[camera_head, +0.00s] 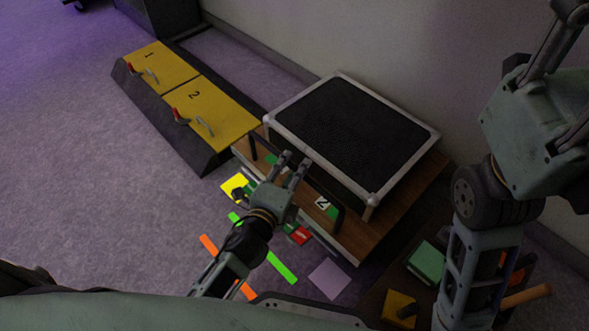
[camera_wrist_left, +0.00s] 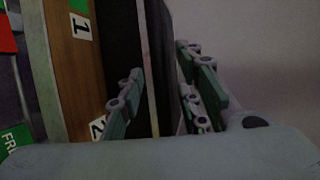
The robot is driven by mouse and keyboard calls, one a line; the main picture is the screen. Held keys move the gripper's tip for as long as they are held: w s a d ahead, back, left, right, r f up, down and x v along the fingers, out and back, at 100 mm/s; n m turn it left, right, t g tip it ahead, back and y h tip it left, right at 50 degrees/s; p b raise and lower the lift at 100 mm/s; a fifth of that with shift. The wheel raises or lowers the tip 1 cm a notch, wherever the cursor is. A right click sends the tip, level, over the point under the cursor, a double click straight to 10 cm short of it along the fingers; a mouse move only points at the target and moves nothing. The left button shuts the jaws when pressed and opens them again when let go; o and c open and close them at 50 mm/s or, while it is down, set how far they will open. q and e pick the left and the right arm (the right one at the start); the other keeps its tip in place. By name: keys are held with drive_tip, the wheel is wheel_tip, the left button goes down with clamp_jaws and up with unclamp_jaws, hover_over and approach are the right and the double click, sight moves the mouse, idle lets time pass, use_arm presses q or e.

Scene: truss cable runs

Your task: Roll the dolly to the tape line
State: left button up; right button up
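A wooden platform (camera_head: 395,215), which looks like the dolly, stands against the wall and bears a black-topped case (camera_head: 350,125) with a silver rim. Its near side has black handles and number labels; the wood also shows in the left wrist view (camera_wrist_left: 72,85). My left gripper (camera_head: 295,160) is at the near edge of the case, its fingers apart. In the left wrist view (camera_wrist_left: 158,95) the case's rim shows between the fingers; contact cannot be told. Green tape (camera_head: 283,268) and orange tape (camera_head: 208,244) strips lie on the floor. My right gripper is out of view.
A yellow square (camera_head: 234,186), a red block (camera_head: 300,236) and a pale purple square (camera_head: 328,278) lie nearby. A green block (camera_head: 426,263) is at lower right. Left floor is clear.

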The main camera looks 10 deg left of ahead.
use_arm(q)
drive_tip(key=shift+w+d+f, duration=0.1)
drive_tip(key=shift+w+d, duration=0.05)
drive_tip(key=shift+w, duration=0.4)
clamp_jaws()
